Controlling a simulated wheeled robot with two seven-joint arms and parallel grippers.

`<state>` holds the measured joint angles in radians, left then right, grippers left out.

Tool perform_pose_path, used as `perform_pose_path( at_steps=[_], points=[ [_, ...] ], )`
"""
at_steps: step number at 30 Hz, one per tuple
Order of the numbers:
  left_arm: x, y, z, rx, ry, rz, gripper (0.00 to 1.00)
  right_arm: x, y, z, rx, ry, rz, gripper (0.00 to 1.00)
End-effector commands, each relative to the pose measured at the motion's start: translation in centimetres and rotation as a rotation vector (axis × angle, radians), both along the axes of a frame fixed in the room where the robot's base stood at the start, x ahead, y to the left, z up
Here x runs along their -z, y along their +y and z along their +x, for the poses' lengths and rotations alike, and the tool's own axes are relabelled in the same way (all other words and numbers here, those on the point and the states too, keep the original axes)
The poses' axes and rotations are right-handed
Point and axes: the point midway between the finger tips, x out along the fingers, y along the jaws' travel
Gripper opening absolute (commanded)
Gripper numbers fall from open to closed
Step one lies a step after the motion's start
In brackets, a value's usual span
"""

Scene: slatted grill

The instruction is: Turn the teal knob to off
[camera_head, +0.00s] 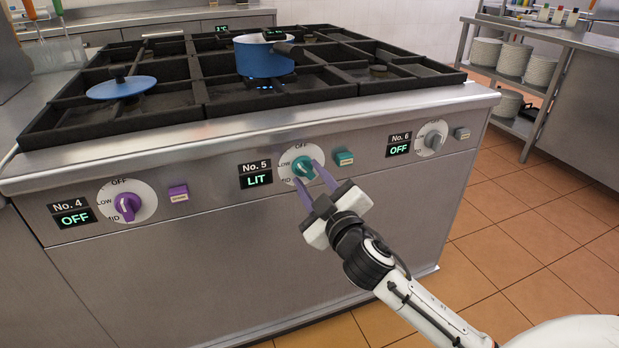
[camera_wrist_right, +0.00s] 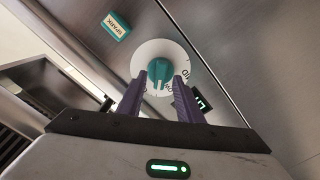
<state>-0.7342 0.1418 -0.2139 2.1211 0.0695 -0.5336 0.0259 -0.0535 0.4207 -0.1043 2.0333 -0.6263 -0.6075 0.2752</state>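The teal knob (camera_head: 303,168) sits on a white dial on the stove's front, beside the No. 5 display (camera_head: 257,180), which reads LIT. The dial shows OFF, LOW and MID marks. My right gripper (camera_head: 308,180) is at the knob, its two purple fingers apart on either side of it. In the right wrist view the teal knob (camera_wrist_right: 159,70) shows between and just beyond the fingertips (camera_wrist_right: 157,84). I cannot tell whether the fingers touch it. My left gripper is not in view.
A teal spark button (camera_head: 344,158) is right of the dial. The purple knob (camera_head: 127,206) and grey knob (camera_head: 433,140) are on either side, both with displays reading OFF. A blue pot (camera_head: 264,60) stands on the grate above small blue flames. A blue lid (camera_head: 122,88) lies at left.

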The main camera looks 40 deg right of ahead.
Motion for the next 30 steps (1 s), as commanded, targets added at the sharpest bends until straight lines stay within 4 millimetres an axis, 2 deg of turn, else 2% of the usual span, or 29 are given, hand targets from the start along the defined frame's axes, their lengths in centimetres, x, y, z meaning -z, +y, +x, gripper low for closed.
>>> perform_pose_path(
  at_steps=[3, 12, 18, 30],
  points=[
    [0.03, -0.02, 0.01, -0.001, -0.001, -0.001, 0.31, 0.01, -0.16, 0.71, -0.001, 0.001, 0.0, 0.33],
    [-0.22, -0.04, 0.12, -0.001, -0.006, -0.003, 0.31, 0.02, -0.18, 0.84, -0.001, 0.0, 0.001, 0.31],
    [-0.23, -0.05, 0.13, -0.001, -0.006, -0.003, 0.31, 0.03, -0.18, 0.82, -0.001, 0.0, 0.001, 0.0],
    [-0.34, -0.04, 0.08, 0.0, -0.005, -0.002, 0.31, 0.0, -0.17, 0.79, 0.0, -0.015, 0.068, 0.0]
  ],
)
